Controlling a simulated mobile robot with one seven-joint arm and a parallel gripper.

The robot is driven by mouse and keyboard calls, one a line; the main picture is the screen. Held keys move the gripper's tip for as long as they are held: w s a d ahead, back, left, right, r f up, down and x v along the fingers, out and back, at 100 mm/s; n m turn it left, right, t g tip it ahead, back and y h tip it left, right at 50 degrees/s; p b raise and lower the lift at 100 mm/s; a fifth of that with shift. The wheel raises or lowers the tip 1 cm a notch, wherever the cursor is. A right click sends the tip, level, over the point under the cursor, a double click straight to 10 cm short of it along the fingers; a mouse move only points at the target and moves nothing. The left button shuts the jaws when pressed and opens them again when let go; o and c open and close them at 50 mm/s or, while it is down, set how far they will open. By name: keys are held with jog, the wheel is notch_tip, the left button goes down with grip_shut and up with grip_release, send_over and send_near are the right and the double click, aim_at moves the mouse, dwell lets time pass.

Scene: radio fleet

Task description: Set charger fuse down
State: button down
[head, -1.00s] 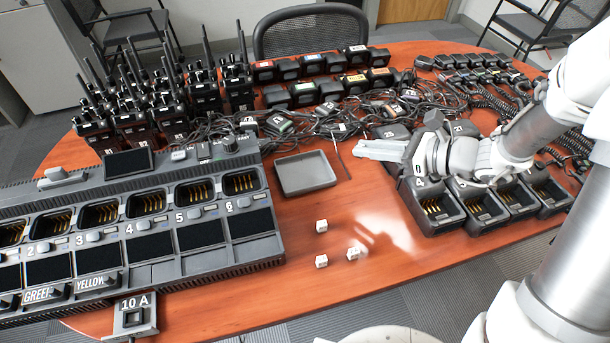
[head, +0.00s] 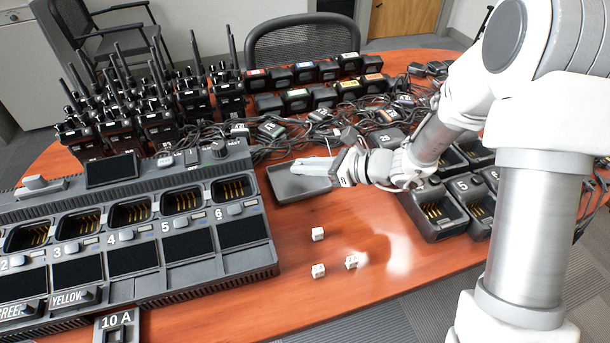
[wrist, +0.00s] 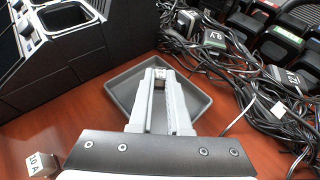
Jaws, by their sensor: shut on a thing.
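My gripper (head: 300,166) is above the grey tray (head: 288,197) on the table. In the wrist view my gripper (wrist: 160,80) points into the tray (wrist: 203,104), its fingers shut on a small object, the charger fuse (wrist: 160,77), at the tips. Only a little of the fuse shows, and its label cannot be read. The visible part of the tray is otherwise empty.
Three white cubes (head: 318,233) lie in front of the tray; one marked 10 A (wrist: 40,164) shows in the wrist view. The large charger (head: 190,240) stands left, tangled cables (head: 290,135) lie behind, and another charger (head: 437,212) is right.

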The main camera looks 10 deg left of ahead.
jog(key=shift+f, duration=1.15)
jog(key=shift+b, duration=0.3)
jog(key=shift+f, duration=0.25)
jog(key=c, duration=0.9)
grip_release()
jog(key=shift+o, duration=0.2)
jog(key=shift+r, duration=0.1)
